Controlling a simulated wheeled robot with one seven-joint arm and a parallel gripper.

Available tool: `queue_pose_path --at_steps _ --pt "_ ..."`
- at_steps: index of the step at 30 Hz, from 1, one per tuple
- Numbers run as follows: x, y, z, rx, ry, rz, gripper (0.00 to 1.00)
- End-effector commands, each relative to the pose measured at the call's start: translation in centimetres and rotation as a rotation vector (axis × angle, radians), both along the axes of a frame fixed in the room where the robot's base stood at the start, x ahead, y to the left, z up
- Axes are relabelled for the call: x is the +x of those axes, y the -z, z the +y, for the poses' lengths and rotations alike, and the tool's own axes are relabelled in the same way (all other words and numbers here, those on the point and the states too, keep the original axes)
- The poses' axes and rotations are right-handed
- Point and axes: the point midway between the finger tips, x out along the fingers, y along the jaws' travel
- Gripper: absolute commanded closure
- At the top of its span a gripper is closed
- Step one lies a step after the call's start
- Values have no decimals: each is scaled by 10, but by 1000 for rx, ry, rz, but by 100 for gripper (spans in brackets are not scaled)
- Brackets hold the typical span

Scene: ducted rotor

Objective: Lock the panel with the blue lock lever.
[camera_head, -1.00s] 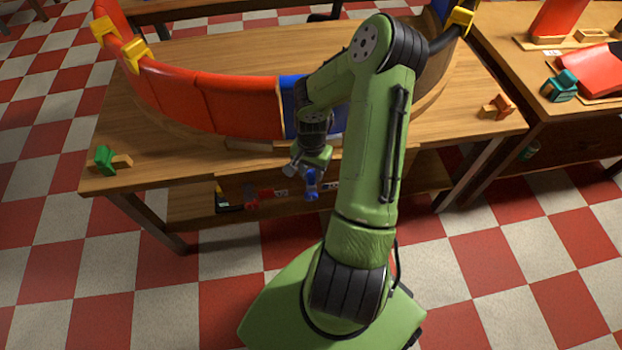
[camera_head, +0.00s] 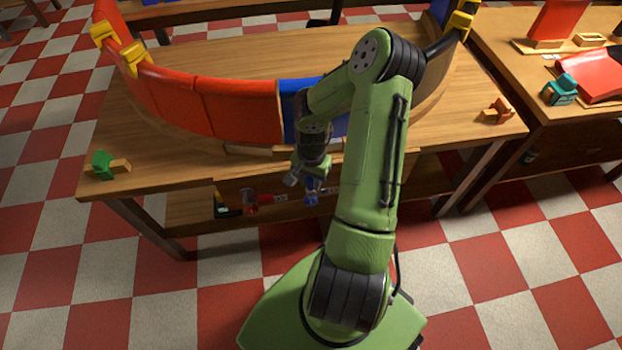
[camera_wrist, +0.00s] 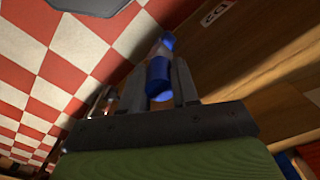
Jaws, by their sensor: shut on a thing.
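My gripper (camera_head: 304,182) is below the front edge of the wooden table, in front of its lower part. It is shut on the blue lock lever (camera_head: 311,199), whose blue end shows just under the fingers. In the wrist view the blue lever (camera_wrist: 158,76) sits between the two dark fingers and reaches past their tips. The lever's mount is not clear. A blue panel (camera_head: 290,98) stands in the curved ring on the table, beside red panels (camera_head: 215,106); my arm hides part of it.
A red lever (camera_head: 251,200) is left of my gripper, under the table's front edge. Yellow clamps (camera_head: 134,57) sit on the ring's rim. Green (camera_head: 102,164) and orange (camera_head: 497,111) pieces lie at the table's ends. A second table (camera_head: 575,125) stands at right. The checkered floor in front is open.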

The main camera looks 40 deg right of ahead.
Motion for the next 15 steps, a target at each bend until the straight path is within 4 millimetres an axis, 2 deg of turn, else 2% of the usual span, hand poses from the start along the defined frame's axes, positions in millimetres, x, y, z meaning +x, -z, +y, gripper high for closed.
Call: queue_pose_path --at_steps 8,15 --pt "-4 -1 -6 71 4 -49 100" --pt "-10 1 -15 212 7 -148 100"
